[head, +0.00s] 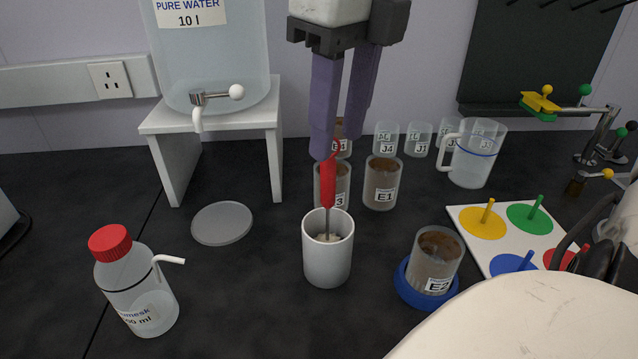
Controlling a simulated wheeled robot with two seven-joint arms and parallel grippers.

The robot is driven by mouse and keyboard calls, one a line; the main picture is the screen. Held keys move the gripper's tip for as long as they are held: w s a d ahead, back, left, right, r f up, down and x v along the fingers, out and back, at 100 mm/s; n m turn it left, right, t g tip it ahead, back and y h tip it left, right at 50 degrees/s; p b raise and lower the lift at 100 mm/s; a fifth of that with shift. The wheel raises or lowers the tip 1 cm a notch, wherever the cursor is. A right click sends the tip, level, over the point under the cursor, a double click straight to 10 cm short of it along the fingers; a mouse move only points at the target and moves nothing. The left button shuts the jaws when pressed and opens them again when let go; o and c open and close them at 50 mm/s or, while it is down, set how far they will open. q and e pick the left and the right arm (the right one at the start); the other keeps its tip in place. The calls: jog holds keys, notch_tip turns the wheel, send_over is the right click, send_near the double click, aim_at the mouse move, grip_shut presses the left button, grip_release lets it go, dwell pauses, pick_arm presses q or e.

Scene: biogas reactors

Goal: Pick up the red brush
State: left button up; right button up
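The red brush (328,183) stands nearly upright in a white cup (327,262), its red handle up and its metal shaft going down into the cup. Its lower end is hidden in the cup. My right gripper (340,138) comes down from the top of the head view with two purple fingers pointing down. The fingers are apart, with a gap between them. The tips are at the upper end of the red handle in the picture; I cannot tell whether they touch it. My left gripper is not in view.
Labelled beakers E1 (381,184) and E3 (341,184) stand behind the cup. Beaker E2 (436,262) sits in a blue ring at right. A wash bottle (137,287) stands at left, near a grey disc (222,223). A white board (490,259) holds coloured lids.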

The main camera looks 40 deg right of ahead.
aim_at(331, 170)
jog(key=f, duration=0.5)
jog(key=w+f, duration=0.1)
jog(key=f, duration=0.2)
jog(key=shift+a+f, duration=0.2)
grip_shut()
jog(key=shift+r, duration=0.1)
